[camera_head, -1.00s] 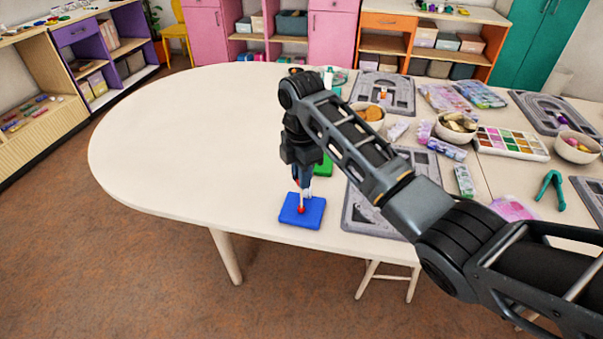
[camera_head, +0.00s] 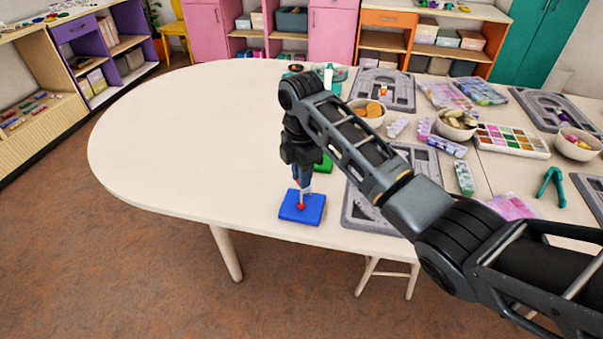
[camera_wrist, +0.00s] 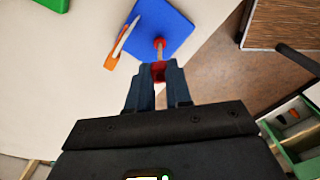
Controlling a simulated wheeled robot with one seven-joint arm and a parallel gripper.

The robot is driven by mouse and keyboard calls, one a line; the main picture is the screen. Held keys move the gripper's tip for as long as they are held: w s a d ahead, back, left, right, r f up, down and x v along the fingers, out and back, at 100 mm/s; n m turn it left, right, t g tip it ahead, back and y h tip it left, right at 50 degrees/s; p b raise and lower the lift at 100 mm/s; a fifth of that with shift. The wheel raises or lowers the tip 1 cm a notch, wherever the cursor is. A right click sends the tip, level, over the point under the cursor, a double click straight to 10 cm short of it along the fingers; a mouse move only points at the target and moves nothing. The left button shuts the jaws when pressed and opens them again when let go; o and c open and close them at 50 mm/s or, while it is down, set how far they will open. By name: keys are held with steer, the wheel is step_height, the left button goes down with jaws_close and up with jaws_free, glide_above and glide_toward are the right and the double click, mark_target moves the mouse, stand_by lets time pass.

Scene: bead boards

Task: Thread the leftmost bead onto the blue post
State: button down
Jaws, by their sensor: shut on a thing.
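The blue board (camera_head: 314,209) lies flat near the table's front edge; its blue surface also shows in the wrist view (camera_wrist: 177,27). A thin tan post (camera_wrist: 160,53) rises from it, with a red piece at its foot (camera_wrist: 159,42). My gripper (camera_wrist: 159,78) is above the board, its fingers shut on a red bead (camera_wrist: 158,72). The bead appears in line with the post's upper end; I cannot tell whether it is around the post. In the head view my gripper (camera_head: 302,182) hides part of the post.
A white and orange item (camera_wrist: 113,57) shows beside the post in the wrist view. A green board (camera_head: 323,165) lies behind the blue one. A grey tray (camera_head: 358,210) is close on the right, with bowls and paints beyond. The table's left side is clear.

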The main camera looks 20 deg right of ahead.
steer(key=shift+f+b, duration=0.45)
steer(key=shift+f, duration=0.55)
steer(key=c, duration=1)
jaws_free()
steer(key=shift+o, duration=0.2)
steer(key=shift+r, duration=3.9)
